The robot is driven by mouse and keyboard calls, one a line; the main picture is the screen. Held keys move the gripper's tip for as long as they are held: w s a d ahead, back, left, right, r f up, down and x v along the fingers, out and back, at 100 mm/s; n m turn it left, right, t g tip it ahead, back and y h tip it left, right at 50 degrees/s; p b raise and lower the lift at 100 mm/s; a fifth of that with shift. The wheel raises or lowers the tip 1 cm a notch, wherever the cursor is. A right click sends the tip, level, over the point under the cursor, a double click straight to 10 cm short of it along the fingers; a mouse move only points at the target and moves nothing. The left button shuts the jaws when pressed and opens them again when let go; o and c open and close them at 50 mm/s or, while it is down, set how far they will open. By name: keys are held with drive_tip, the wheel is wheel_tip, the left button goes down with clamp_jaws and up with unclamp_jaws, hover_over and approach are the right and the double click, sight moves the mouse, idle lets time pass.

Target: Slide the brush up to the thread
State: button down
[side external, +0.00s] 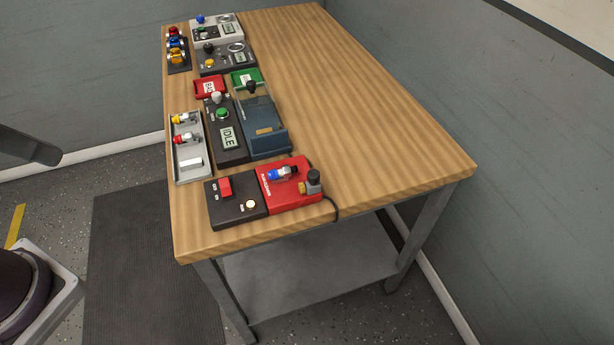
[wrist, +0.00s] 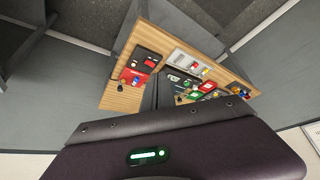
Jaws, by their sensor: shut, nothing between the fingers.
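The red unit (side external: 289,201) stands at the near end of the bench, joined to a black panel. On it lies a small blue, silver and black part (side external: 283,173); its thread is too small to make out. Beside it, at the unit's right end, stands a dark knobbed piece with a brass-coloured side (side external: 313,182), which looks like the brush. A small gap seems to lie between them, but I cannot be sure. The red unit also shows in the wrist view (wrist: 132,78). My gripper's dark fingers (wrist: 155,80) appear shut and empty, well short of the bench.
The black panel (side external: 236,206) has a red switch and a lit button. Behind it are a grey tray (side external: 190,170) with fittings, an IDLE display panel (side external: 228,150) and a blue box (side external: 262,125). A cable hangs at the red unit's right. The bench's right half (side external: 370,130) is clear.

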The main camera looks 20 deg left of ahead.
drive_tip(key=c, duration=2.1)
unclamp_jaws()
drive_tip(key=o, duration=0.3)
drive_tip(key=shift+w+d+r, duration=0.1)
drive_tip(key=shift+w+r, duration=0.1)
drive_tip(key=shift+w, duration=0.05)
drive_tip(key=o, duration=0.6)
drive_tip(key=w+d+r+m+g, duration=0.1)
drive_tip(key=w+d+r+m, duration=0.1)
drive_tip(key=w, duration=0.5)
drive_tip(key=shift+d+r+m, duration=0.15)
drive_tip(key=shift+r+m, duration=0.3)
drive_tip(key=shift+m, duration=0.55)
drive_tip(key=m+g, duration=0.5)
drive_tip(key=m, duration=0.9)
hover_over(314, 173)
wheel_tip(314, 173, down, 17)
drive_tip(key=shift+s+r, duration=0.1)
wheel_tip(314, 173, down, 8)
drive_tip(key=shift+r, duration=0.2)
